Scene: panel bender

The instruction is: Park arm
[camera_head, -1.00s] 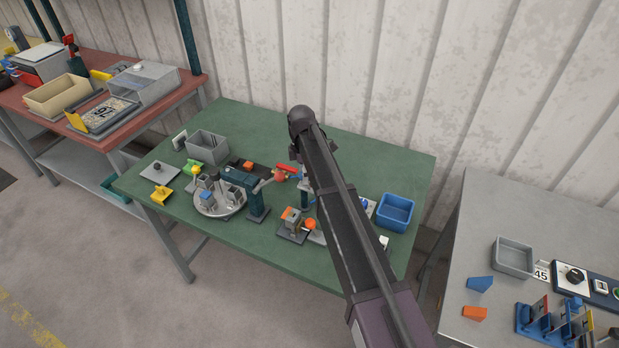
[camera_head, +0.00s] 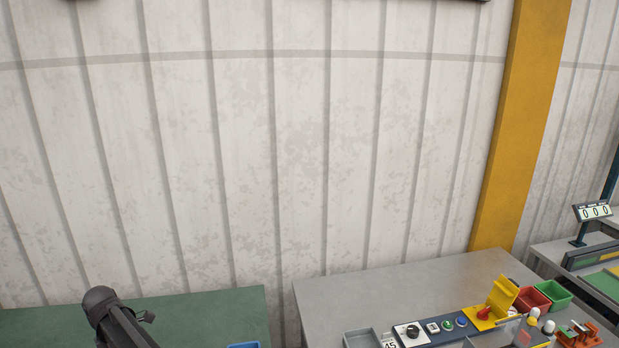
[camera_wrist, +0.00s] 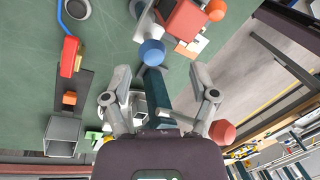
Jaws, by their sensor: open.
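My arm (camera_head: 115,318) shows at the lower left of the head view, over the far part of the green table (camera_head: 190,312). My gripper (camera_wrist: 162,82) shows in the wrist view with its two fingers spread apart and nothing between them in its grasp. It points down over the green table (camera_wrist: 112,40). A dark teal post-like fixture (camera_wrist: 160,98) with a blue round end (camera_wrist: 152,53) lies in view between and beyond the fingers; I cannot tell the gap to it.
The head view shows a grey table (camera_head: 400,290) with a control panel (camera_head: 437,330), a yellow column (camera_head: 520,130) and bare wall.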

